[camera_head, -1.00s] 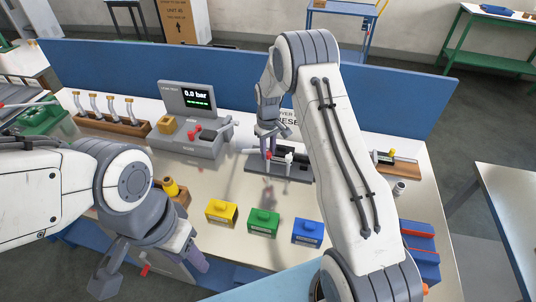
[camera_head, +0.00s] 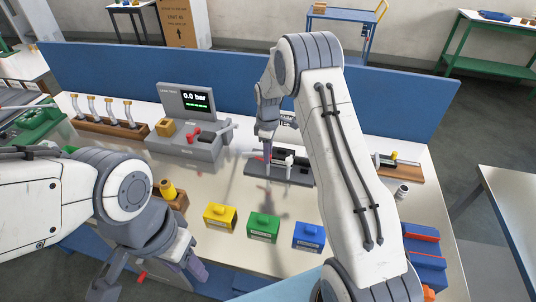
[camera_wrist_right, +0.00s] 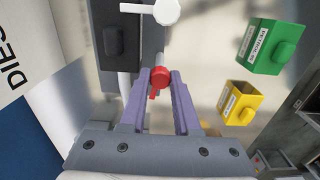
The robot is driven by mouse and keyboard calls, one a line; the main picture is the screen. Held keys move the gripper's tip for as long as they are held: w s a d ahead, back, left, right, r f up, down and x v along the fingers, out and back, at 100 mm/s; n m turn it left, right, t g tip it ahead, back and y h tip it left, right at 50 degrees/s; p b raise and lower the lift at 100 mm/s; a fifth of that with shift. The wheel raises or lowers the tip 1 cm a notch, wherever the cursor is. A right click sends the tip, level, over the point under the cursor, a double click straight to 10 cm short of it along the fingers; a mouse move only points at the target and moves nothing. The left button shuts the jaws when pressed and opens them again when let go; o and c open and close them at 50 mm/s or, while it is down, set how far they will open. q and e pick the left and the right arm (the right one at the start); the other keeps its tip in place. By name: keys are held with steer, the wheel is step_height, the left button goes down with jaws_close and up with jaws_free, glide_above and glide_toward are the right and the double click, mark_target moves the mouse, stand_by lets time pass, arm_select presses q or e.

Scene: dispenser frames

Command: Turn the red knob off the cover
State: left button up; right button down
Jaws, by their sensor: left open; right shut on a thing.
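In the right wrist view the red knob (camera_wrist_right: 159,77) sits between the two purple fingertips of my right gripper (camera_wrist_right: 160,82), which is shut on it. A pale rounded piece shows just beyond the knob. In the head view my right gripper (camera_head: 265,145) points down at the left end of a dark grey fixture (camera_head: 298,178) with white fittings on top. The gripper hides most of the knob there. I cannot clearly tell which part is the cover. My left gripper (camera_head: 150,278) is open and empty near the bench's front edge, away from the fixture.
Yellow (camera_head: 220,216), green (camera_head: 263,227) and blue (camera_head: 308,236) boxes stand in front of the fixture. A grey tester (camera_head: 188,125) reading 0.0 bar stands behind to the left. A blue panel (camera_head: 130,80) closes the back. Clear bench lies left of the fixture.

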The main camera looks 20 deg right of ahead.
steer(key=shift+w+r, duration=0.1)
stand_by(0.4)
steer(key=c, duration=0.6)
jaws_free()
steer(key=shift+c, duration=0.2)
step_height(320, 180, up, 10)
steer(key=b, duration=0.2)
steer(key=shift+r+b, duration=0.2)
steer(key=shift+b, duration=0.2)
steer(key=shift+a, duration=0.15)
